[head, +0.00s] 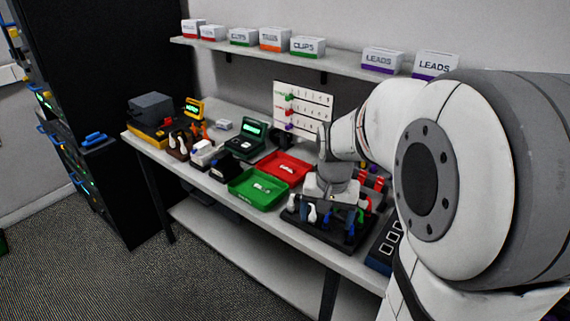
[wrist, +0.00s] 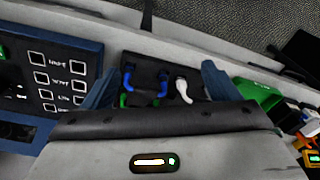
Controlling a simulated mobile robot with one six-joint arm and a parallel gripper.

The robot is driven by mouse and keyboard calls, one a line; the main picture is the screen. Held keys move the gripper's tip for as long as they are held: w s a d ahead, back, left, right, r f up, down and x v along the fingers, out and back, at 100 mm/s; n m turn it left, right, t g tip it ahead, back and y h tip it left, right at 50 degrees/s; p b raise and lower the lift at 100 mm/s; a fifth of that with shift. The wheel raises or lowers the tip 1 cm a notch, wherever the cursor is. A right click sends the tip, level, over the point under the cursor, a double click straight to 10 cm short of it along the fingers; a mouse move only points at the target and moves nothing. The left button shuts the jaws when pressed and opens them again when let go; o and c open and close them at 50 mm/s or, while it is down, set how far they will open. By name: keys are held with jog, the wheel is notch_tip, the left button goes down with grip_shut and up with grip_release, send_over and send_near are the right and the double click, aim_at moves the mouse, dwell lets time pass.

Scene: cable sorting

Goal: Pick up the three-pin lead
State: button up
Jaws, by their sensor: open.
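A black rack (head: 293,230) on the bench holds several short leads with white, blue and red parts. In the wrist view the rack (wrist: 142,66) shows blue leads (wrist: 161,84) with some green parts and a white lead (wrist: 183,90). I cannot tell which is the three-pin lead; the pins are too small or hidden. My gripper (head: 335,203) is above the rack and covers part of it. In the wrist view its fingers are open, with the blue and white leads between them (wrist: 160,78) and nothing gripped. The gripper body hides the near part of the rack.
Left of the rack stand a green tray (head: 240,196) and a red tray (head: 303,173). A panel with square labelled cells (wrist: 60,75) lies on its other side. A white board (head: 303,95) stands behind. Boxes line the shelf (head: 345,64) above the bench.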

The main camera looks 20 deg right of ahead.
aim_at(340, 220)
jog(key=o, duration=0.4)
jog(key=w+d+f+m, duration=0.1)
jog(key=w+d, duration=0.1)
jog(key=w+d+f+m+p, duration=0.1)
jog(key=w+d+f+m, duration=0.1)
jog(key=w+d, duration=0.1)
jog(key=w+d+f+m+g, duration=0.1)
jog(key=w+d, duration=0.1)
jog(key=shift+w+d+f, duration=0.15)
jog(key=shift+f, duration=0.25)
jog(key=shift+c, duration=0.2)
jog(key=shift+w+d+f+m, duration=0.1)
jog(key=shift+f+m, duration=0.2)
jog(key=shift+f, duration=0.05)
jog(key=shift+s+d+f+p, duration=0.1)
jog(key=shift+f+p, duration=0.35)
jog(key=shift+f, duration=1.4)
jog(key=shift+s+f+p, duration=0.1)
jog(key=shift+f+p, duration=0.3)
jog(key=shift+f, duration=1.4)
